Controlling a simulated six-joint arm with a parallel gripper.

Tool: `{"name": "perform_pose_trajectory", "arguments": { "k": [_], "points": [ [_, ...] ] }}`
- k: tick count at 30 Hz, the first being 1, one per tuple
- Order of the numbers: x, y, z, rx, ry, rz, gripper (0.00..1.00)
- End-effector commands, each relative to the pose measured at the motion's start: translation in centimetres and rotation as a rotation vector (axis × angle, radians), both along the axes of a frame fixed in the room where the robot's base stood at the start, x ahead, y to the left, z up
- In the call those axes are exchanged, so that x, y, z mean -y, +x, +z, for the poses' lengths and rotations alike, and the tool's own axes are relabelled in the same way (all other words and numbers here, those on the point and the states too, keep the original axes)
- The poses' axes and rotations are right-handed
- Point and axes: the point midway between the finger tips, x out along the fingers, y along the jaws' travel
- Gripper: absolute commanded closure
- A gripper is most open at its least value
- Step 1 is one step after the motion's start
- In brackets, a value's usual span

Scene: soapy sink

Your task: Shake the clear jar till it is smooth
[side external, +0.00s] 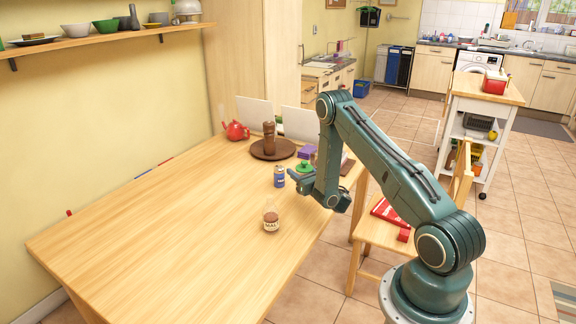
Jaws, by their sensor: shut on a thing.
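My gripper (297,179) is at the end of my teal arm, over the far right part of the wooden table. It is shut on a green-topped thing (305,167). Its body is mostly hidden by the gripper, so I cannot tell its contents or whether it is clear. A small see-through jar (271,220) with brown contents and a pale label stands upright on the table, nearer the camera and apart from the gripper.
A blue can (279,176) stands just left of my gripper. Behind are a brown round tray (264,153) with a brown mill (269,137), a red teapot (236,131) and a purple box (307,152). A chair (384,234) stands at the right.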

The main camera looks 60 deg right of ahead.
Motion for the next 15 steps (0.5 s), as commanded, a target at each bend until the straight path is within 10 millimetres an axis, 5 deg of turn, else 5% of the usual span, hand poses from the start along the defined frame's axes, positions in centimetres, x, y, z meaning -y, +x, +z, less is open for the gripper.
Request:
{"name": "perform_pose_trajectory", "arguments": {
  "k": [15],
  "points": [
    [0.0,0.1,4.3,0.002,-0.001,0.001,0.87]
  ]
}}
